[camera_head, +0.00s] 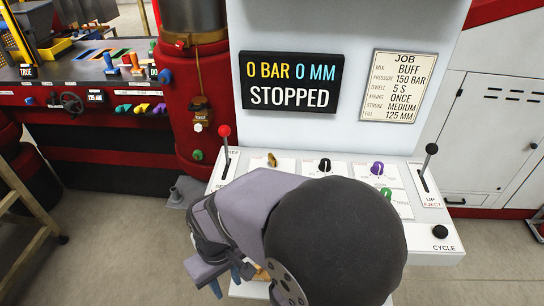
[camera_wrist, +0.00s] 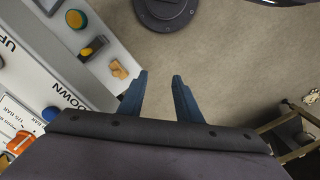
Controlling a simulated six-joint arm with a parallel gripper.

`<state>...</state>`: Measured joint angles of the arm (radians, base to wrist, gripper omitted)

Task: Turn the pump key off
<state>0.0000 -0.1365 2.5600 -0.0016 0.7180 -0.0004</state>
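A small tan key-like piece (camera_wrist: 119,69) stands on the light panel in the wrist view. I cannot read a label on it, so I cannot tell for sure that it is the pump key. In the head view a bit of tan (camera_head: 262,272) shows beside my wrist, mostly hidden by my arm. My gripper (camera_wrist: 158,82) has its two blue fingers apart with nothing between them. The tan piece is left of the fingertips and apart from them. In the head view my gripper (camera_head: 229,281) is at the front left of the control panel.
A display (camera_head: 291,83) reads 0 BAR 0 MM STOPPED. The panel has a red-knobbed lever (camera_head: 224,131), a black-knobbed lever (camera_head: 431,149), a brass knob (camera_head: 272,160), a black knob (camera_head: 324,165) and a purple knob (camera_head: 377,168). A yellow knob (camera_wrist: 86,52) is near the tan piece.

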